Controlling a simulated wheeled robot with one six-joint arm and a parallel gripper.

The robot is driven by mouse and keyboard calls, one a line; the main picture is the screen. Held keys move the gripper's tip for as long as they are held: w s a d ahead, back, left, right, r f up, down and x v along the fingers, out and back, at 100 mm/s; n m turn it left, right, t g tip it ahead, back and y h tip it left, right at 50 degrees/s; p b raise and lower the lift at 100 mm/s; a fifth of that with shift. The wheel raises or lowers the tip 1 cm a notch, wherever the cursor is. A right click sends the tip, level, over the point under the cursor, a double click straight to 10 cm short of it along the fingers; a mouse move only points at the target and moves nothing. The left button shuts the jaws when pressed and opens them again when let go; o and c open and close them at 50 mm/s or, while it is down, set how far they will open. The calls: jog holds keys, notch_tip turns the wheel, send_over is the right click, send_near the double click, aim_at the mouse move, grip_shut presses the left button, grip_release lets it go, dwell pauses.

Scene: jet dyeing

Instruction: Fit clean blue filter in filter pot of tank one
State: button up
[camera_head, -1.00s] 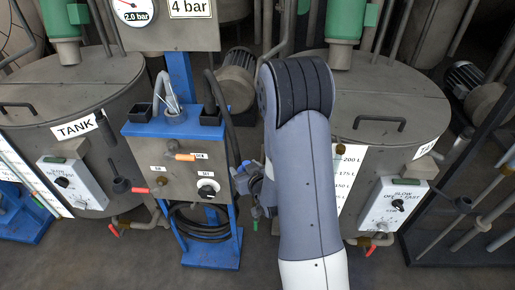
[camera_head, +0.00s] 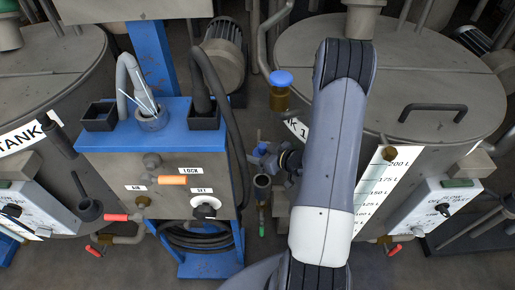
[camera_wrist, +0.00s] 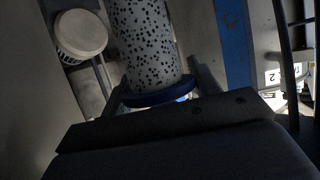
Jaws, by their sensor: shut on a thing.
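In the wrist view, my gripper (camera_wrist: 160,88) is shut on a white perforated cylinder with a blue end ring, the blue filter (camera_wrist: 145,40). The cylinder extends away from the jaws, and its far end is out of frame. In the head view, my gripper (camera_head: 268,158) is beside the right tank (camera_head: 395,65), and the filter cannot be made out clearly there. A small dark open-topped pot (camera_head: 262,186), perhaps the filter pot, stands just below the gripper in the picture. I cannot tell whether the filter is touching it. My arm partly hides the tank's label (camera_head: 295,129).
A blue-topped control stand (camera_head: 180,135) with hoses and valves is left of my gripper. A brass fitting with a blue cap (camera_head: 281,79) is above the gripper in the picture. A pale round cap (camera_wrist: 82,34) is beside the filter. Another tank (camera_head: 45,75) stands far left.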

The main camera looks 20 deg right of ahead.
jog(key=shift+s+f, duration=0.1)
jog(key=shift+s, duration=0.05)
jog(key=b, duration=0.5)
send_over(259, 177)
jog(key=s, duration=0.1)
jog(key=shift+s+a+f, duration=0.1)
jog(key=shift+a+f, duration=0.05)
jog(key=shift+f, duration=1.25)
jog(key=shift+a+f, duration=0.1)
jog(key=shift+f, duration=1.3)
notch_tip(259, 177, down, 8)
jog(key=b, duration=0.7)
jog(key=shift+r, duration=0.2)
dwell(1.2)
jog(key=shift+f+b, duration=0.55)
jog(key=shift+f, duration=0.05)
jog(key=o, duration=1.1)
